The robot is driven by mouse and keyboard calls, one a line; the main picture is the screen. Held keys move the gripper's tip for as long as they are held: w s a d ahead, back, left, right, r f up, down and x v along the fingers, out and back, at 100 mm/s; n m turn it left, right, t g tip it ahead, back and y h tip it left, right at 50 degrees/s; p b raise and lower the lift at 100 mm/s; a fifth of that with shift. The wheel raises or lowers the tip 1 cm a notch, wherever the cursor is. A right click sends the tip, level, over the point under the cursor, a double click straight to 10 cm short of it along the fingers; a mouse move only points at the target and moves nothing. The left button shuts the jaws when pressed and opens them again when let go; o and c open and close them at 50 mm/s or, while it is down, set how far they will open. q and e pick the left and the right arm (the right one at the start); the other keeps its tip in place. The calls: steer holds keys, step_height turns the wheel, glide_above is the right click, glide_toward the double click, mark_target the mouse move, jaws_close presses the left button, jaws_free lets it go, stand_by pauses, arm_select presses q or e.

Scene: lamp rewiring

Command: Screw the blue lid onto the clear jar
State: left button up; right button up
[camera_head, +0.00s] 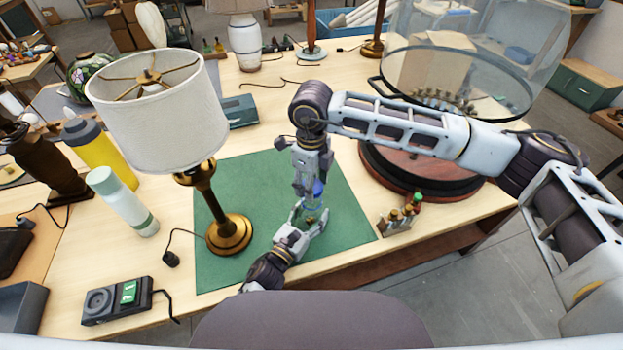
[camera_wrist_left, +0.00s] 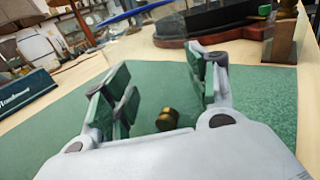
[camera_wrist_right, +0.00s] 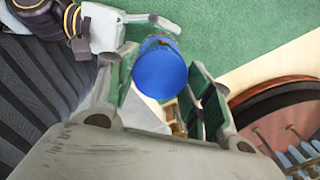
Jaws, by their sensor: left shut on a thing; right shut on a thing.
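The blue lid (camera_wrist_right: 160,72) sits between the green pads of my right gripper (camera_wrist_right: 165,95), which is shut on it. In the head view the lid (camera_head: 318,187) shows as a small blue patch below my right gripper, above the green mat. My left gripper (camera_head: 309,218) reaches up from the bottom, just under the lid, with its fingers around the clear jar (camera_head: 312,213). The jar is small and mostly hidden there. In the left wrist view my left gripper's pads (camera_wrist_left: 160,95) stand apart, and the jar's clear wall is hard to make out. I cannot tell whether lid and jar touch.
The green mat (camera_head: 255,175) lies under both grippers. A lamp with a white shade (camera_head: 160,110) stands to the left.

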mark_target(312, 212)
steer(key=shift+f, duration=0.7)
steer(key=shift+f, duration=0.1)
steer(key=shift+f, duration=0.8)
steer(key=shift+f, duration=0.55)
stand_by(0.8)
